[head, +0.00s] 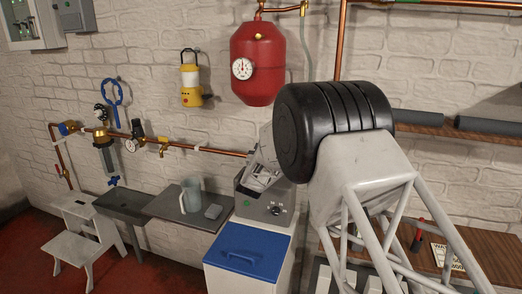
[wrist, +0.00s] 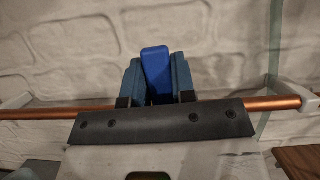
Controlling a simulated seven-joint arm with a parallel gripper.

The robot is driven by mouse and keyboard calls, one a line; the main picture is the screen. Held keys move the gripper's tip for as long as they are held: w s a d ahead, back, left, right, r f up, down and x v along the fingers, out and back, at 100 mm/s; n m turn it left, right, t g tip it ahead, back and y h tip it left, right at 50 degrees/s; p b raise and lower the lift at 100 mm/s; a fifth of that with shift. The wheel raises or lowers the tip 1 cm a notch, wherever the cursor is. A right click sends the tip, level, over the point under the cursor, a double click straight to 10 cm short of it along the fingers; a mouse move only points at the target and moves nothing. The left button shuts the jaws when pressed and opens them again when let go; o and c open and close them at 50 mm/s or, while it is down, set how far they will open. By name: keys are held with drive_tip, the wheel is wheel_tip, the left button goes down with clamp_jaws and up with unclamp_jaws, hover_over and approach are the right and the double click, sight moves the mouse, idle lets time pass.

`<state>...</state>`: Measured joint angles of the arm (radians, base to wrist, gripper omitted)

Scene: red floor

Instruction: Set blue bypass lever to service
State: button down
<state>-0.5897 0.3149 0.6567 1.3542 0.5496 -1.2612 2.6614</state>
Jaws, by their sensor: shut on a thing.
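In the wrist view a bright blue lever (wrist: 155,64) stands upright in front of the white brick wall, close to the copper pipe (wrist: 50,113). My gripper (wrist: 156,77) has one blue-grey finger on each side of the lever and is shut on it. The lever's lower end and its mount are hidden behind my gripper's dark front plate. In the head view my arm's black joint and grey links cover the pipe's right part, and I cannot make out the lever or my fingertips there.
A red tank (head: 258,62) with a gauge hangs above the pipe, close to my arm. Below stand a grey-white cabinet with a blue lid (head: 248,250) and a shelf with a jug (head: 191,196). A wooden bench (head: 470,240) is at right.

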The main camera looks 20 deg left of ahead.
drive_tip(key=shift+d+m, duration=0.25)
drive_tip(key=shift+m, duration=0.25)
drive_tip(key=c, duration=0.9)
unclamp_jaws()
drive_tip(key=shift+c, duration=0.2)
drive_tip(key=v, duration=0.7)
drive_tip(key=shift+s+f, duration=0.2)
drive_tip(key=shift+s, duration=0.15)
drive_tip(key=shift+r, duration=0.1)
